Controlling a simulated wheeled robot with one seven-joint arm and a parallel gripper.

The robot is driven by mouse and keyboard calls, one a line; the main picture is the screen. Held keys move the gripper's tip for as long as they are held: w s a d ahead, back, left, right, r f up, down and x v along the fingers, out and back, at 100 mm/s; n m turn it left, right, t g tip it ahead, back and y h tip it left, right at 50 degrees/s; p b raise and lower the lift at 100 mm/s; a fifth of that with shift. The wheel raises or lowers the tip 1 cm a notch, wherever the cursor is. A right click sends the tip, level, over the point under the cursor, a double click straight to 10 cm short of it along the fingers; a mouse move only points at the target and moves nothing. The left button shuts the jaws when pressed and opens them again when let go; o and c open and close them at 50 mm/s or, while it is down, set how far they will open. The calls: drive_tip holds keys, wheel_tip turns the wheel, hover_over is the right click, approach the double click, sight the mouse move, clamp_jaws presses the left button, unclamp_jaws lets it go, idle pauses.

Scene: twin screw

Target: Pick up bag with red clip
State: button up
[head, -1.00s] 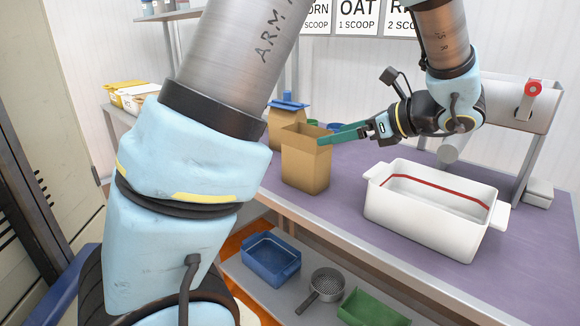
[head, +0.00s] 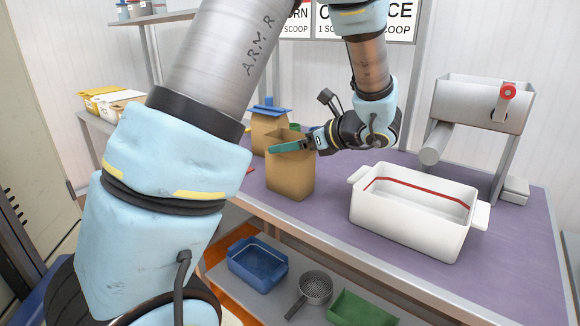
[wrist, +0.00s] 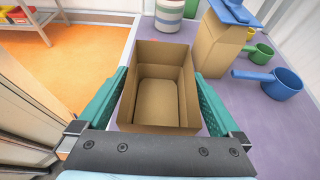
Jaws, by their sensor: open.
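My gripper (head: 292,146) is open at the open-topped brown bag (head: 290,178), which stands upright on the purple table. In the wrist view, the green fingers of my gripper (wrist: 160,85) are on either side of the bag (wrist: 158,55), near its upper rim. I look into the bag and it appears empty. I cannot tell whether the fingers touch it. A second brown bag (head: 268,128) with a blue clip (head: 268,104) stands behind; the wrist view shows this bag (wrist: 218,45) too. I see no bag with a red clip; a small red thing (head: 250,170) is mostly hidden.
A white tub (head: 410,222) with a red line inside stands right on the purple table (head: 520,215). A machine (head: 485,103) with a red knob is behind it. Blue (wrist: 278,84) and green scoops lie right of the bags.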

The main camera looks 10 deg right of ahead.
drive_tip(key=shift+w+a, duration=0.1)
drive_tip(key=shift+w, duration=0.05)
drive_tip(key=shift+c, duration=0.2)
drive_tip(key=c, duration=1.2)
